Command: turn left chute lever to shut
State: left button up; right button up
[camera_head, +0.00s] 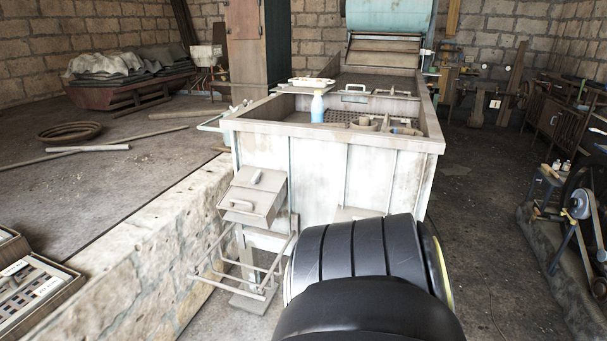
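A grey box-like chute (262,196) is fixed low on the front left of a large pale machine (318,172). Its sloped face has a small light handle (241,205) near the lower edge and another piece (256,177) near the top. I cannot tell for sure which of these is the left chute lever, or whether it is open or shut. A frame of thin bars (240,272) stands below the chute. Neither of my grippers is in view. A large black part of mine fills the bottom middle and hides the lower right of the machine's front.
A low stone wall (150,270) runs along the left of the machine. A wheeled mechanism (580,205) stands at the right edge. A blue and white bottle (317,107) and a tray (311,82) sit on the machine's top. Floor right of the machine is mostly clear.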

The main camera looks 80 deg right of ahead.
aim_at(255, 180)
jog(key=z, duration=3.1)
jog(key=i, duration=1.65)
